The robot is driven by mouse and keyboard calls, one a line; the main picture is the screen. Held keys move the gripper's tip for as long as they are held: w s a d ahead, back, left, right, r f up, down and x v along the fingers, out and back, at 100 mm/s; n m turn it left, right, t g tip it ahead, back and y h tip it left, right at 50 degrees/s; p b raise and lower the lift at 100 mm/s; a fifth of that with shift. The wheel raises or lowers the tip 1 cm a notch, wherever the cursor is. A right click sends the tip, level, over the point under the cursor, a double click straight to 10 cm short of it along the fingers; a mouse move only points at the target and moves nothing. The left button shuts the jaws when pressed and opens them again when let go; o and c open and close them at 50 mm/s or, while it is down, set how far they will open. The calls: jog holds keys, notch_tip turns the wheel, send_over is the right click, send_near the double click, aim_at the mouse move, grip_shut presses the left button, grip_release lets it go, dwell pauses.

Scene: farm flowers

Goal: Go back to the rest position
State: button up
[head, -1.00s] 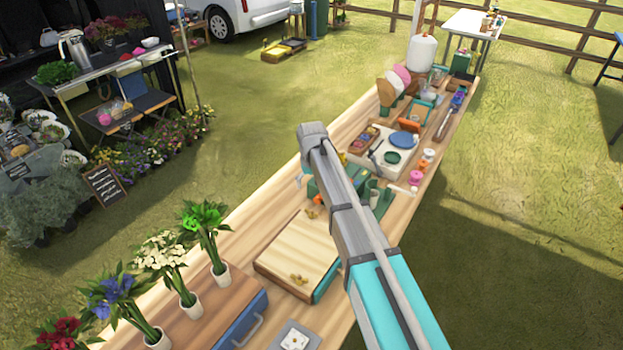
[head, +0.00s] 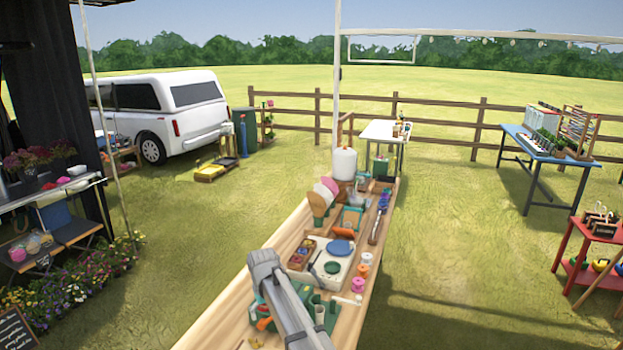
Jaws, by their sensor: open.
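My arm rises from the bottom of the head view, over the near part of the long wooden table (head: 228,308). Its grey links hide some of the items beneath. My gripper's fingers cannot be made out; only the grey arm links show. No object is seen held.
The table carries a white tray (head: 318,281) with a blue disc, spools (head: 358,285), a green mat with cups (head: 328,318) and a white tank (head: 344,164). A white table (head: 383,131), blue table (head: 541,146) and red stand (head: 590,234) stand beyond. Grass between is open.

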jog(key=s+d+m, duration=0.2)
jog(key=s+d, duration=0.4)
jog(key=d, duration=0.4)
jog(key=s+d+m, duration=0.1)
jog(key=s+d, duration=0.5)
jog(key=d, duration=0.5)
jog(key=s+d+m, duration=0.2)
jog(key=s+d, duration=0.4)
jog(key=d, duration=0.4)
jog(key=shift+s+d+m, duration=0.2)
jog(key=shift+d+m, duration=0.05)
jog(key=shift+m, duration=0.05)
